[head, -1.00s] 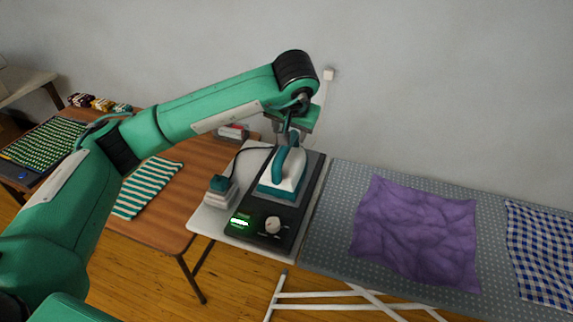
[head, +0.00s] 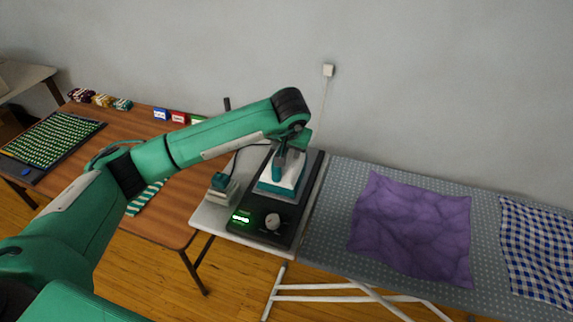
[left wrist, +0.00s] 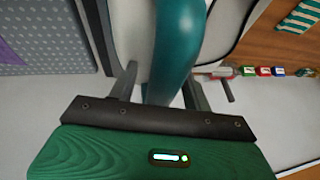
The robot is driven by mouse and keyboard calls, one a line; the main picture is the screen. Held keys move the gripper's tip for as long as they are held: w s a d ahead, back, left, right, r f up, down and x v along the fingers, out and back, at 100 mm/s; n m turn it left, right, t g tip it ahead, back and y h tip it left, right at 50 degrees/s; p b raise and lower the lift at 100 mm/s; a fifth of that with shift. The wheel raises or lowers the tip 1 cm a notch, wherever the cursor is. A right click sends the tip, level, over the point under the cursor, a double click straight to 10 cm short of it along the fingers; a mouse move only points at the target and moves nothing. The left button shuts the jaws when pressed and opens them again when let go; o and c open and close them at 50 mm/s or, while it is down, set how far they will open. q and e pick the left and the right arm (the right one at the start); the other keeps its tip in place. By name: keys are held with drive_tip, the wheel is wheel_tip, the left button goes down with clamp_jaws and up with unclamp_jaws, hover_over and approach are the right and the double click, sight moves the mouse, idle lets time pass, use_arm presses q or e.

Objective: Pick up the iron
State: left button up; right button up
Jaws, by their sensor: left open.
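The iron (head: 273,186), white and teal, rests on a black base (head: 254,225) with a dial and a lit green display. My left gripper (head: 290,150) is over the iron from above and hides part of its handle. In the left wrist view the teal handle (left wrist: 177,45) runs between the two open fingers (left wrist: 160,88), one on each side. I cannot tell whether either finger touches it. My right gripper is not in view.
The grey dotted ironing board (head: 330,215) holds a crumpled purple cloth (head: 412,230) and a blue checked cloth (head: 537,250). A small teal-topped device (head: 221,187) stands left of the base. A wooden table (head: 172,215) lies further left, with a striped cloth (head: 146,197).

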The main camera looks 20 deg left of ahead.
use_arm(q)
clamp_jaws()
drive_tip(key=shift+w+r, duration=0.1)
